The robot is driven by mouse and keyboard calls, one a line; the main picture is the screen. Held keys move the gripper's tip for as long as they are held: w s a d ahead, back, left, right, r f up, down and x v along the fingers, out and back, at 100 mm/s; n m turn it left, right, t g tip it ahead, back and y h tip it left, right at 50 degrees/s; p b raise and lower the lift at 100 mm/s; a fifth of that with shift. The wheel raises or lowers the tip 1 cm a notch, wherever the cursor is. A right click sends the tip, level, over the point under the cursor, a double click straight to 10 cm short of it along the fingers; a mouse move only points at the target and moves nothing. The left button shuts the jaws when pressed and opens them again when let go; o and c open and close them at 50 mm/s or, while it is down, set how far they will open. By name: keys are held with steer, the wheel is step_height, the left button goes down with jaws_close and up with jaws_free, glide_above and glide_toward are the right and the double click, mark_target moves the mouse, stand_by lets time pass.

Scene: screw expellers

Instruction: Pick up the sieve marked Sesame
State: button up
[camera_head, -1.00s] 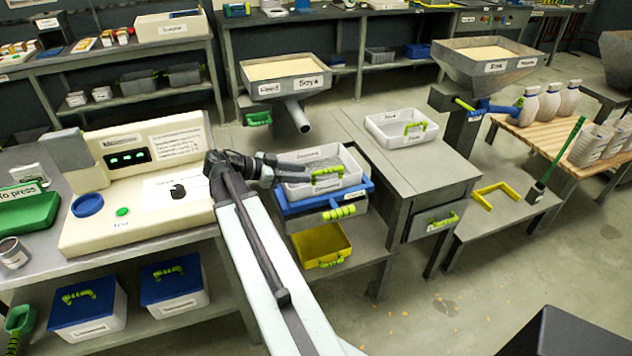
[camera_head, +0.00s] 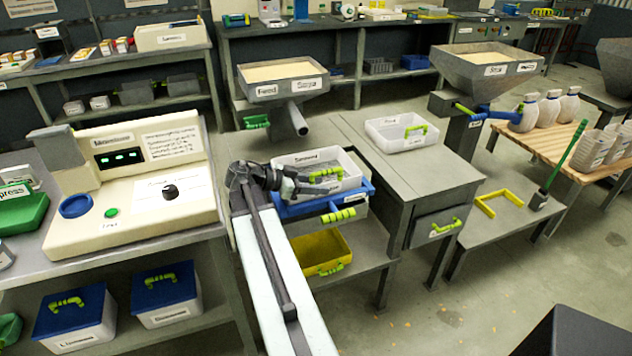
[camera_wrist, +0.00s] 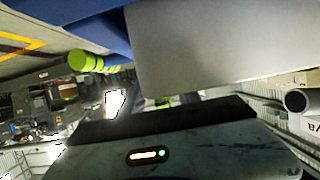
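A white sieve tray (camera_head: 347,170), with a small label on its far inner wall that looks like "Sesame", sits in a blue frame (camera_head: 305,209) left of centre. A lime handle (camera_head: 326,175) is on the sieve's near side. My gripper (camera_head: 306,188) is at the sieve's near left side, low against its front wall and close to the handle. I cannot tell whether it touches. In the wrist view a pale wall (camera_wrist: 215,45), probably the sieve's, fills the top beside the blue frame (camera_wrist: 113,32). The fingertips are not clear, so I cannot tell open from shut.
A lime-handled drawer or tray is under the blue frame, and a yellow bin (camera_head: 320,254) stands below. Another white tray (camera_head: 383,137) with a lime handle rests on the grey table to the right. A cream control panel (camera_head: 135,215) stands left.

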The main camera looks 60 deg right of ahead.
steer(key=shift+x, duration=0.85)
jaws_close()
steer(key=shift+r, duration=0.1)
